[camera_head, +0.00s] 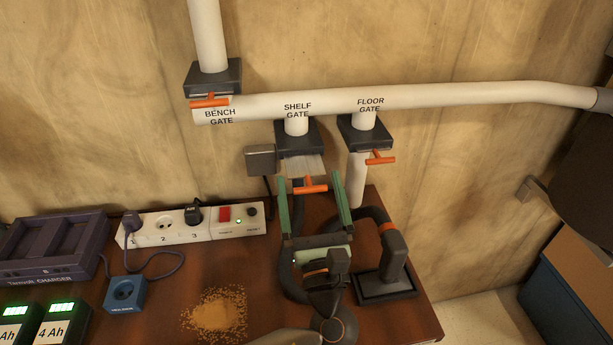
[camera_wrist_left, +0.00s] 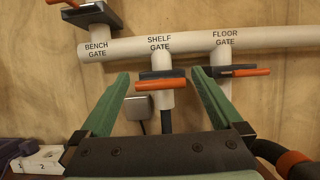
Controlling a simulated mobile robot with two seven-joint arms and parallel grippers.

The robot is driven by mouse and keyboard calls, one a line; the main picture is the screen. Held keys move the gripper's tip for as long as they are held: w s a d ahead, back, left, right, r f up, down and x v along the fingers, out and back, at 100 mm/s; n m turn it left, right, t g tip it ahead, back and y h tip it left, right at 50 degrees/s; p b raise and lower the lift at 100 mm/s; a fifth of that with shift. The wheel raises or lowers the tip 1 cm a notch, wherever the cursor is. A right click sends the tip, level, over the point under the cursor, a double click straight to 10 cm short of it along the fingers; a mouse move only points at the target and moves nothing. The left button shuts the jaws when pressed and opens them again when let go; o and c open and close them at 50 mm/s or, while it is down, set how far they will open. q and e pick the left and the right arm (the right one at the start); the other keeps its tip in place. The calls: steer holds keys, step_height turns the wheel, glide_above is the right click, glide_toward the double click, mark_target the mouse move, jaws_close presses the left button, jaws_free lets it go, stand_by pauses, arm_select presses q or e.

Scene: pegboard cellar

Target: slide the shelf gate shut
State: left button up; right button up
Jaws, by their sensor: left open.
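The shelf gate (camera_head: 298,136) is a dark block under the white pipe, below its label. Its pale metal slide plate (camera_head: 304,166) sticks out toward me, with an orange bar handle (camera_head: 310,186) at its end. In the left wrist view the orange handle (camera_wrist_left: 160,84) lies across the gap between my fingers. My left gripper (camera_head: 310,178) has green fingers spread wide, one on each side of the handle; I see no contact. My right gripper is in neither view.
The bench gate (camera_head: 214,76) and floor gate (camera_head: 364,132) flank the shelf gate, each with an orange handle. A grey box (camera_head: 261,160) is on the wall to the left. A power strip (camera_head: 180,226), sawdust (camera_head: 218,314) and a black hose nozzle (camera_head: 394,262) are on the bench.

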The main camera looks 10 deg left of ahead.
arm_select(q)
steer(key=shift+w, duration=0.1)
stand_by(0.3)
jaws_close()
stand_by(0.7)
